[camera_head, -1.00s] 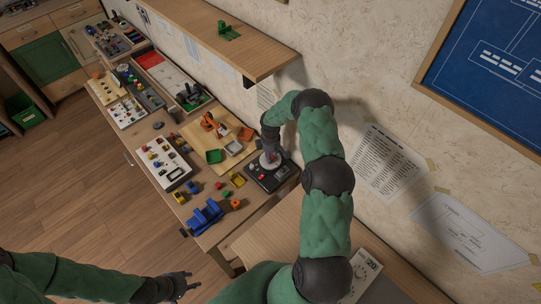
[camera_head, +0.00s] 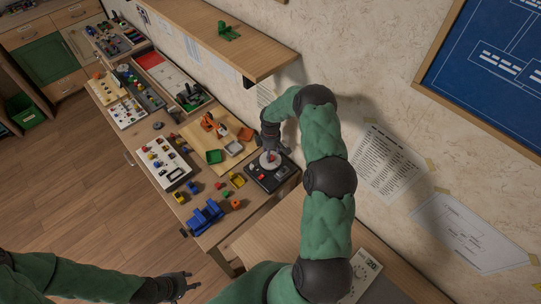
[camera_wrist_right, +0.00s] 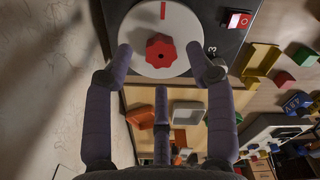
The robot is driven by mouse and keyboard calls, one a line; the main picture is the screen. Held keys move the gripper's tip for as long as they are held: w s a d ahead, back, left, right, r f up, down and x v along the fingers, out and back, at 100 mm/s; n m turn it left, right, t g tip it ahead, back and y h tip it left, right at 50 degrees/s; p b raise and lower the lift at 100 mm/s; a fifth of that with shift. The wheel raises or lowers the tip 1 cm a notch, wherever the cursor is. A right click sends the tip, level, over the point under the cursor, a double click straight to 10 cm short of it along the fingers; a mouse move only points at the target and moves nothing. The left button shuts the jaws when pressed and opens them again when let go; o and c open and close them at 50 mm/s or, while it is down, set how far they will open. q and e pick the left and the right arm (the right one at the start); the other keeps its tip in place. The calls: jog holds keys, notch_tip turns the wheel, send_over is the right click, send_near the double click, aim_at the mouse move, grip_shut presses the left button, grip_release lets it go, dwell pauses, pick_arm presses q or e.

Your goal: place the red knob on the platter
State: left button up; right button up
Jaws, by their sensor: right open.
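The red knob (camera_wrist_right: 162,51), lobed at the rim, sits on the white round platter (camera_wrist_right: 180,18) in the right wrist view, slightly off the platter's middle as far as I can tell. The platter also shows on its black base in the head view (camera_head: 268,164). My right gripper (camera_wrist_right: 161,66) is open, with its purple-grey fingers spread on both sides of the knob and one finger below, apart from it. In the head view my right gripper (camera_head: 272,147) is just above the platter. My left gripper (camera_head: 182,286) is open and empty, low in the picture, far from the platter.
The black base (camera_wrist_right: 222,45) has a red switch (camera_wrist_right: 238,20). A wooden tray (camera_head: 196,133) with green and orange pieces lies beside it. Blue, yellow and red blocks, including a blue piece (camera_head: 205,216), lie nearby. A shelf (camera_head: 235,45) overhangs the bench.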

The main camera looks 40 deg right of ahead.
notch_tip(320, 180, up, 10)
jog(key=f, duration=0.1)
jog(key=s+a+f+m+y, duration=0.1)
jog(key=s+a+f, duration=0.15)
jog(key=a, duration=0.45)
jog(key=s+a+f+m+y, duration=0.1)
jog(key=s+a+f+m, duration=0.1)
jog(key=a+f, duration=0.35)
jog(key=s+a+f+m+y, duration=0.1)
jog(key=s+a, duration=0.1)
jog(key=a, duration=0.7)
jog(key=s+a+m, duration=0.2)
jog(key=s+a, duration=0.2)
jog(key=s, duration=0.2)
jog(key=s+a+f+m, duration=0.1)
jog(key=s+a+m, duration=0.1)
jog(key=s+a, duration=0.2)
jog(key=s+a+m+y, duration=0.1)
jog(key=s+a+m, duration=0.1)
jog(key=s+a, duration=0.3)
jog(key=shift+s+a+f, duration=0.1)
jog(key=shift+s+f, duration=0.05)
jog(key=shift+s, duration=0.55)
jog(key=shift+s+f, duration=0.1)
jog(key=shift+s, duration=0.55)
